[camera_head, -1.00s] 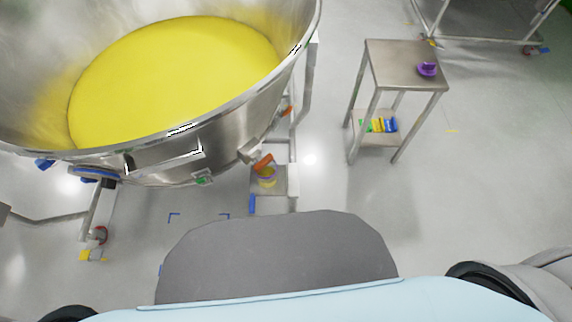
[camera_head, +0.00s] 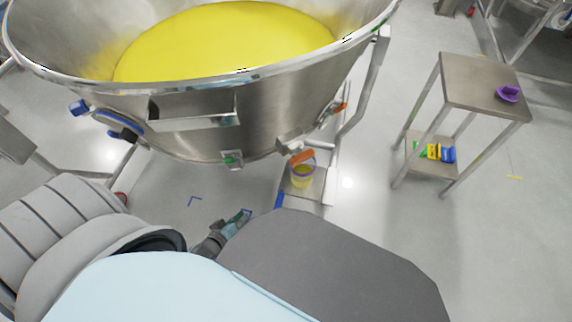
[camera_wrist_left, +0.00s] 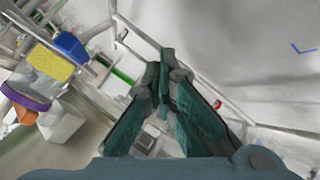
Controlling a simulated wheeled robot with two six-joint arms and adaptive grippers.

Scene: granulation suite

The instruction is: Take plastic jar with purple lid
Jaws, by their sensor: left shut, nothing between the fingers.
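A clear plastic jar (camera_head: 303,174) with yellow contents stands on a small metal platform below the vessel's outlet, close to an orange part. In the left wrist view the jar (camera_wrist_left: 50,65) shows at the upper left with a purple band at one end. A purple, lid-like object (camera_head: 508,93) lies on top of the side table; I cannot tell whether a jar is under it. My left gripper (camera_head: 242,216) is shut and empty, left of the jar and apart from it. Its fingertips meet in the left wrist view (camera_wrist_left: 167,62). My right gripper is not in view.
The large steel vessel (camera_head: 200,140) holding yellow material fills the upper left. The steel side table (camera_head: 465,80) stands at the right, with several coloured items (camera_head: 438,152) on its lower shelf. Floor is free between the platform and the table.

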